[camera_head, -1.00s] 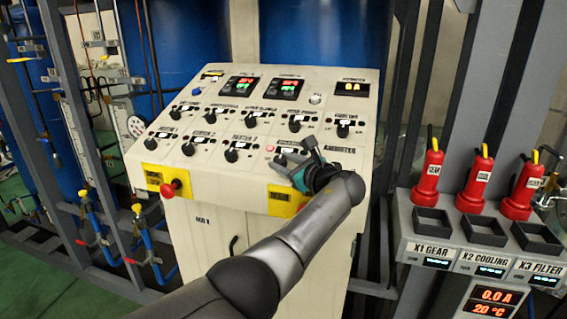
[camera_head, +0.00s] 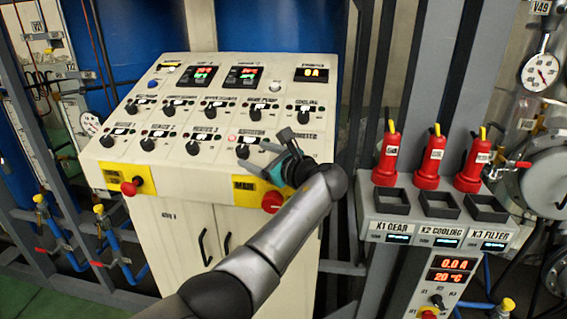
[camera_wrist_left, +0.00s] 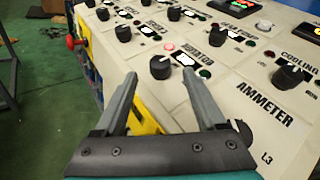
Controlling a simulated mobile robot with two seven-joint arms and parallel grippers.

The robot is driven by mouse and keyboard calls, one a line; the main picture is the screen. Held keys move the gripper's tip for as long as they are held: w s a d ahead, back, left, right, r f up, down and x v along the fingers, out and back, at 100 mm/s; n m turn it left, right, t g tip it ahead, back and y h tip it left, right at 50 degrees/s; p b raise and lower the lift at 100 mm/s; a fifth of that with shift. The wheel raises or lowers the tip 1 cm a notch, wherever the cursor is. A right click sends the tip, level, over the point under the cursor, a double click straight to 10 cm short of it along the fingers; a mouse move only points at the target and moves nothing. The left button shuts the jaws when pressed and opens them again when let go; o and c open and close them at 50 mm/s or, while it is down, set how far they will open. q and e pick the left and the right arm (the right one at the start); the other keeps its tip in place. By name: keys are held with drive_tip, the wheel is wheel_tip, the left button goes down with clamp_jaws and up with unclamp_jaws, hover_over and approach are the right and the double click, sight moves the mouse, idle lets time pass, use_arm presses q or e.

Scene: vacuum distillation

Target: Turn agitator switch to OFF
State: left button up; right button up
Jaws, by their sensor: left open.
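The agitator switch (camera_head: 243,151) is a black rotary knob in the lower row of the sloped cream control panel (camera_head: 216,174). A small red lamp sits just above it. My left gripper (camera_head: 264,153) is open and empty, just right of the knob in the head view. In the left wrist view, the agitator knob (camera_wrist_left: 160,67) lies ahead of and between the two spread fingertips (camera_wrist_left: 160,77), with a visible gap on both sides. Which way the knob points is too small to tell. My right gripper is not in view.
Several similar black knobs stand close by, including the heater 3 knob (camera_head: 192,148) and cooling knob (camera_head: 303,117). A red button (camera_head: 272,202) sits on the panel's front edge below the gripper. Red devices (camera_head: 430,158) stand on a grey stand at right.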

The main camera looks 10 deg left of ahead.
use_arm(q)
drive_tip(key=r, duration=0.2)
hover_over(273, 205)
drive_tip(key=f+v, duration=0.1)
drive_tip(key=v, duration=0.4)
drive_tip(key=shift+f, duration=0.1)
